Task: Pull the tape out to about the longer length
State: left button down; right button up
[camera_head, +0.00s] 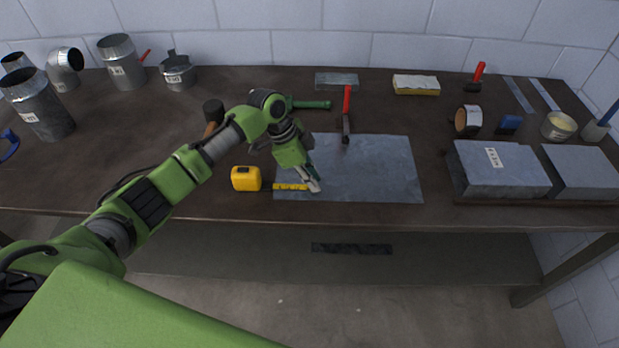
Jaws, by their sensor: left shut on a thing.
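A yellow tape measure case (246,179) sits on the dark workbench just left of a flat grey metal sheet (375,168). A short length of yellow tape (290,187) runs out of the case to the right, over the left front corner of the sheet. My left gripper (314,186) is shut on the tape at its free end. The fingers hide the very tip of the tape. My right gripper does not show.
A red-handled tool (347,112) lies at the sheet's back edge, with a green-handled tool (308,104) beside it. Grey blocks (497,170) stand at the right. Duct pieces (122,62) stand at the back left. The sheet right of my gripper is clear.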

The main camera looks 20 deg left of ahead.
pick_arm(q)
jog(key=w+d, duration=0.1)
jog(key=d, duration=0.3)
jog(key=w+d+b, duration=0.1)
jog(key=d, duration=0.4)
jog(key=w+d+b, duration=0.1)
jog(key=w+d, duration=0.1)
jog(key=d, duration=0.2)
jog(key=shift+d, duration=0.4)
jog(key=c, duration=1.9)
grip_release()
jog(key=shift+a+r, duration=0.1)
jog(key=v, duration=1.2)
